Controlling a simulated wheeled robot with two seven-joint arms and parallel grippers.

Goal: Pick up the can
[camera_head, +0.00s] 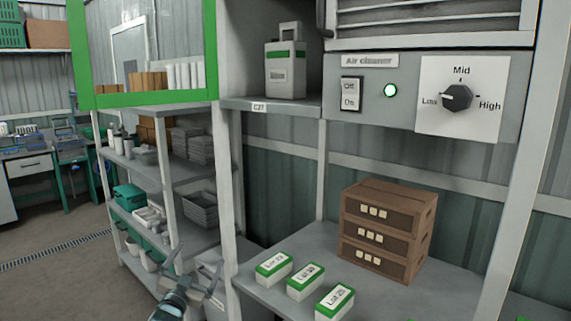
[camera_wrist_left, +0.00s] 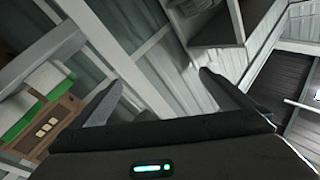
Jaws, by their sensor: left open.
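The can (camera_head: 286,70) is a pale grey jerry can with a green band and a top handle. In the head view it stands upright on the upper shelf marked C27 (camera_head: 280,105). My left gripper (camera_head: 196,262) is low in the head view, well below and to the left of the can, and apart from it. Its fingers are spread and empty; they also show open in the left wrist view (camera_wrist_left: 161,76). I cannot make out the can for sure in the wrist view. My right gripper is in neither view.
Below the can, a lower shelf holds three green-topped lot boxes (camera_head: 305,282) and stacked brown crates (camera_head: 385,235). A white post (camera_head: 228,200) stands between my left gripper and that shelf. An air cleaner panel (camera_head: 440,95) is right of the can. A rack (camera_head: 165,175) stands left.

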